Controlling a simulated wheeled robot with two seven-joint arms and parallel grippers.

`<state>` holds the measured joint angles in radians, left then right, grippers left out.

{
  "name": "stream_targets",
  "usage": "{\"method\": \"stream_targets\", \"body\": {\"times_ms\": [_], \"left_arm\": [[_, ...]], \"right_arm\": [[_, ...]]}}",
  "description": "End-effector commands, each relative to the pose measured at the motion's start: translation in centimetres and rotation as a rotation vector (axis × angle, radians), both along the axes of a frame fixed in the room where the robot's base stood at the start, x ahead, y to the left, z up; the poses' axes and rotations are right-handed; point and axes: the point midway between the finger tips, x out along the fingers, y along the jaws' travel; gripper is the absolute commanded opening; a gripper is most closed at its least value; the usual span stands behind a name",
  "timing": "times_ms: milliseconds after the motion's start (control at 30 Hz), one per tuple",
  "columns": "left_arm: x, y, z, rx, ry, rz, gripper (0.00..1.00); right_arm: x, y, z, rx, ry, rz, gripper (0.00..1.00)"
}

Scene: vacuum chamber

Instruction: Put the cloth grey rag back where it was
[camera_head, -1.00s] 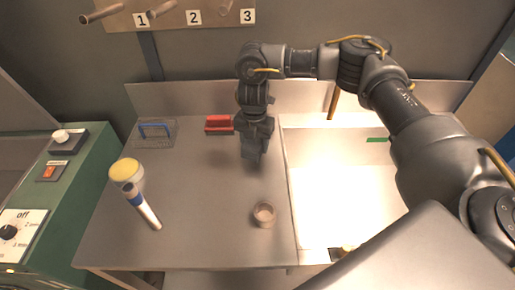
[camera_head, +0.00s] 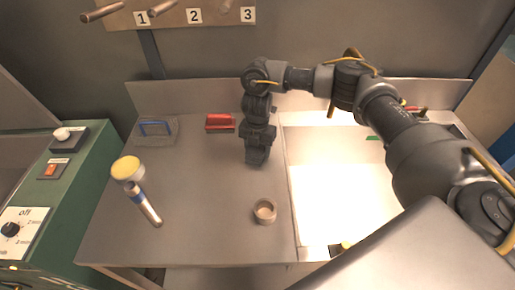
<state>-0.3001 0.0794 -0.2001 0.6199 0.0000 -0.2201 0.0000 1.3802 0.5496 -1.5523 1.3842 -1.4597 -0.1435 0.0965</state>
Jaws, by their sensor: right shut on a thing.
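My right gripper (camera_head: 257,157) points down over the grey table (camera_head: 200,225), near the left edge of the bright white panel. It is shut on a small grey thing that I take to be the grey rag; the fingers hide most of it, and its outline blends with the dark gripper and the table. My left gripper is not in view.
A yellow-topped flashlight (camera_head: 139,190) lies at left. A small round cup (camera_head: 265,211) stands in front of the gripper. The white panel (camera_head: 335,195) is mostly clear.

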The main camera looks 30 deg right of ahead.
Motion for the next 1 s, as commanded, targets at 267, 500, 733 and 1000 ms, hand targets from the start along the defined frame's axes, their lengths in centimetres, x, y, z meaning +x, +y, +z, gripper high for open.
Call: {"method": "stream_targets", "body": {"times_ms": [267, 500, 733, 1000], "left_arm": [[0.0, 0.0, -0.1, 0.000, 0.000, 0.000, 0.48], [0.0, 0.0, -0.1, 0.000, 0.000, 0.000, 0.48], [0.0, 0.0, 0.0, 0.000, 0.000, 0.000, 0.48], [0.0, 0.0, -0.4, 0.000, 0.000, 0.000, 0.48]], "right_arm": [[0.0, 0.0, -0.3, 0.000, 0.000, 0.000, 0.76], [0.0, 0.0, -0.2, 0.000, 0.000, 0.000, 0.76], [0.1, 0.0, 2.2, -0.002, -0.006, 0.002, 0.76], [0.1, 0.0, 7.9, -0.002, -0.006, 0.002, 0.76]]}}
